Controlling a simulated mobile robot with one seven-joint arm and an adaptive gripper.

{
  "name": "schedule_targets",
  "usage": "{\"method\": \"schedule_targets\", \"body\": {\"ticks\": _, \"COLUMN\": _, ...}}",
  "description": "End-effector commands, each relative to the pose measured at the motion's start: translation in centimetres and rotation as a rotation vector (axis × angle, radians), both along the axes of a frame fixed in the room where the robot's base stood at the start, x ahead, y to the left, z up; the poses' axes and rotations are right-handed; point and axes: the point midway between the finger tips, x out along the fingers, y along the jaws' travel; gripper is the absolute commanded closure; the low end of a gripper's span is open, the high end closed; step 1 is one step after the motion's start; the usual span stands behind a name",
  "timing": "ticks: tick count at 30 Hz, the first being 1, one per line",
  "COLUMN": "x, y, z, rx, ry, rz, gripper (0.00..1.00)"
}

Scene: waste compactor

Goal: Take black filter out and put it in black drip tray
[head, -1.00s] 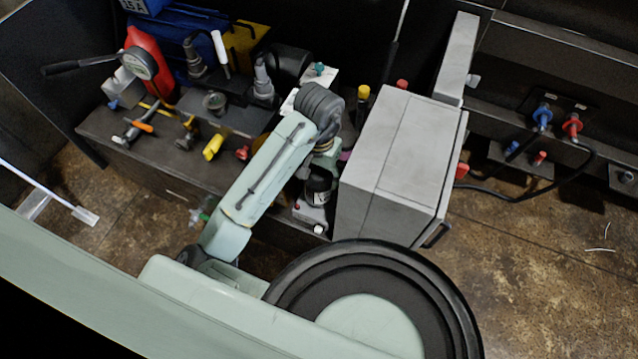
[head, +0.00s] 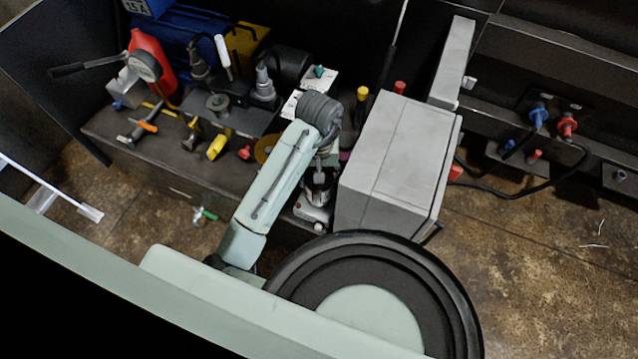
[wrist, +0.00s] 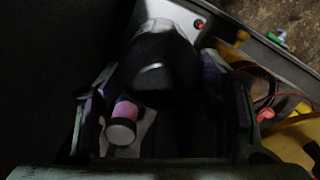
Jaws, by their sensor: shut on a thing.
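My gripper (wrist: 165,115) is closed around a black rounded cylinder, which looks like the black filter (wrist: 155,65), in the wrist view. One finger is on each side of it, and the contact points are dark. A small pink-banded cylinder (wrist: 122,122) is beside the filter, near the left finger. In the head view, my gripper hangs below my arm's bend, left of the grey cabinet, partly hidden by the arm. A white and grey base (head: 314,212) is beneath it. I cannot pick out the black drip tray with certainty.
The grey cabinet (head: 395,165) stands close on the right. The dark bench (head: 160,160) on the left carries a hammer (head: 138,132), a red jug (head: 150,65) and several fittings. A green-handled valve (head: 205,214) is near the bench's front edge.

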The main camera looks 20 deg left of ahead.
Motion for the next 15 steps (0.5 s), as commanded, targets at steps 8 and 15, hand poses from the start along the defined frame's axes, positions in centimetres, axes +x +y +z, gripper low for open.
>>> {"method": "schedule_targets", "body": {"ticks": 8, "x": 0.03, "y": 0.24, "z": 0.04, "rx": 0.004, "ry": -0.003, "rz": 0.347, "gripper": 0.72}}
{"method": "schedule_targets", "body": {"ticks": 15, "x": 0.02, "y": 0.25, "z": 0.05, "rx": 0.004, "ry": -0.003, "rz": 0.425, "gripper": 0.72}}
